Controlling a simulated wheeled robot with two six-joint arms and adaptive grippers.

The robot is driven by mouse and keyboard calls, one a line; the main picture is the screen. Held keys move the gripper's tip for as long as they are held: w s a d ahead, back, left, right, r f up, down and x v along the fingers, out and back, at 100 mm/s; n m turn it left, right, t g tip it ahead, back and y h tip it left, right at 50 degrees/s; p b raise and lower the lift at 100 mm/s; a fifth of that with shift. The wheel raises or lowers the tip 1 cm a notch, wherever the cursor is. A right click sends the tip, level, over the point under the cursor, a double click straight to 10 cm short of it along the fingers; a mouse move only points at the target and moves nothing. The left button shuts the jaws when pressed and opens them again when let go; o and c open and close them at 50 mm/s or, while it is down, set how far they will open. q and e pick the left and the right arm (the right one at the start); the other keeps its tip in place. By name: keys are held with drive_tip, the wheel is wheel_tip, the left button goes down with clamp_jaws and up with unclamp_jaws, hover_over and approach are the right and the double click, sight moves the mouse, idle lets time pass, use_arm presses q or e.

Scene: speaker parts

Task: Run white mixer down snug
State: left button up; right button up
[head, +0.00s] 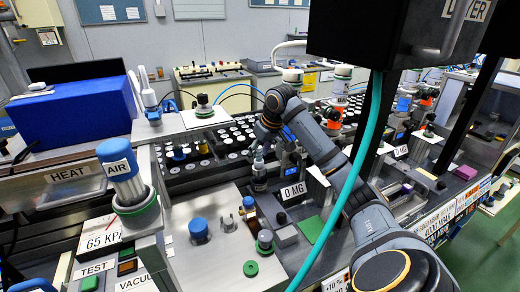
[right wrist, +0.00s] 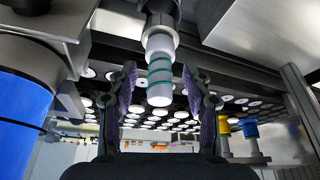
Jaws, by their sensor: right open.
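A white cylinder with teal bands, which looks like the white mixer (right wrist: 160,94), shows in the right wrist view, joined to a grey holder (right wrist: 160,12). My right gripper (right wrist: 158,72) is open, with one dark finger on each side of the cylinder. Gaps show between the fingers and the cylinder, so they appear apart from it. The mixer cannot be made out clearly there. My left gripper is not in view.
A rack of white-capped parts (right wrist: 160,128) lies beyond the fingers. A blue cylinder (right wrist: 22,108) stands close on the left in the wrist view. A teal hose (head: 352,170) crosses in front of my right arm. A blue box (head: 75,120) is at the left.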

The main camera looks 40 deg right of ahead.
clamp_jaws()
drive_tip(key=m+h, duration=0.1)
drive_tip(key=m, duration=0.3)
drive_tip(key=shift+h, duration=0.3)
drive_tip(key=shift+c, duration=1.8)
unclamp_jaws()
drive_tip(key=shift+o, duration=0.2)
drive_tip(key=n+y, duration=0.1)
drive_tip(key=n, duration=0.3)
drive_tip(key=shift+y, duration=0.3)
drive_tip(key=c, duration=0.5)
drive_tip(key=shift+c, duration=0.6)
